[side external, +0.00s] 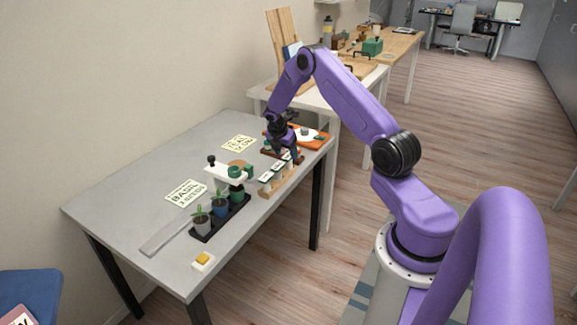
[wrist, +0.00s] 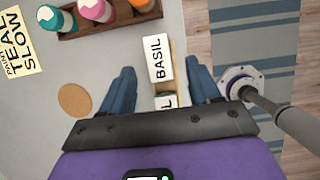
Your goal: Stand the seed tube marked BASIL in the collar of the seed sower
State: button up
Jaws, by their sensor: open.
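The rack also shows in the side view (side external: 277,188), with several white labelled tubes. In the side view my gripper (side external: 283,152) is over the far end of the rack. The white seed sower (side external: 220,172) has a green collar (side external: 236,172), left of the rack.
A black tray (side external: 207,235) holds several potted seedlings by the sower. A brown bottle tray (wrist: 110,22) lies beyond the rack. An orange board (side external: 319,143) lies at the table's right end. Printed cards (side external: 186,193) lie on the grey table. A yellow block (side external: 203,258) sits at the near corner.

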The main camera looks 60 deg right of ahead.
aim_at(287, 156)
jog(key=shift+x, duration=2.7)
jog(key=shift+r, duration=0.1)
jog(key=c, duration=1.1)
